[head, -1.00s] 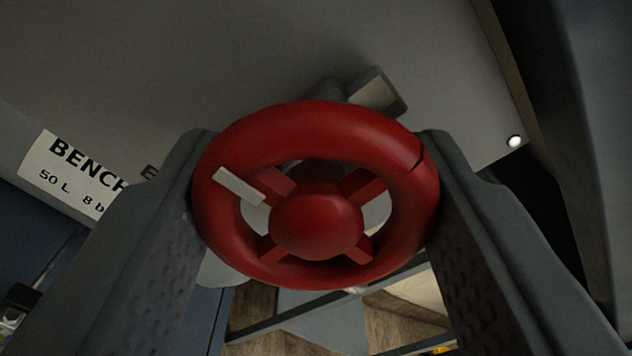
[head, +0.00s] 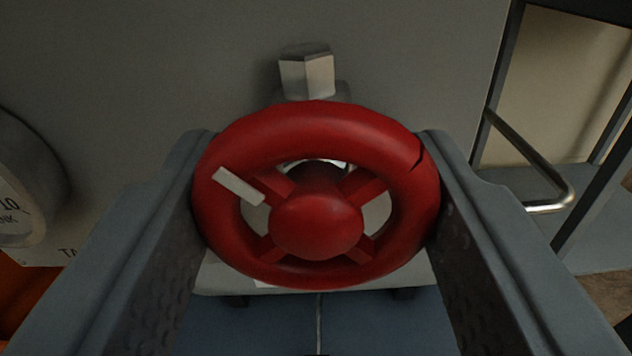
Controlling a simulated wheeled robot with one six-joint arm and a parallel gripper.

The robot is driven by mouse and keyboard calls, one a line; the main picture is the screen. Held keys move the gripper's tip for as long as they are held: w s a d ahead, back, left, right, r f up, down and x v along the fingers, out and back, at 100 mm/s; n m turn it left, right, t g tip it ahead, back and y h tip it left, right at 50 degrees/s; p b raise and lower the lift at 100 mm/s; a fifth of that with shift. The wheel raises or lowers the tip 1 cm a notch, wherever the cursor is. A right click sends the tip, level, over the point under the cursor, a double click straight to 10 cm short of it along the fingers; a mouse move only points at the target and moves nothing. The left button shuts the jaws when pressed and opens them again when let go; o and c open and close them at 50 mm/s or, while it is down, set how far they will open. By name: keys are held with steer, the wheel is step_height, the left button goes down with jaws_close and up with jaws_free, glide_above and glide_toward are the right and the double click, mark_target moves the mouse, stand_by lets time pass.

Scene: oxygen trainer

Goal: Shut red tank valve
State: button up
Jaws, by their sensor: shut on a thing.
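The red valve handwheel (head: 318,130) fills the middle of the head view. It has a round red hub, several spokes, a white mark (head: 238,186) on its upper left rim and a dark notch at the upper right. My gripper (head: 317,200) is shut on the wheel, with one grey finger against its left rim and the other against its right rim. The valve body behind the wheel is mostly hidden; a pale faceted fitting (head: 307,75) shows just above the rim.
A grey panel (head: 400,60) stands behind the wheel. A metal rail (head: 530,165) and dark frame stand at the right. A blue surface lies below.

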steer(key=m, duration=0.4)
steer(key=shift+f+m, duration=0.1)
steer(key=shift+m, duration=1.8)
steer(key=o, duration=1)
steer(key=s, duration=1.7)
steer(key=shift+s, duration=0.2)
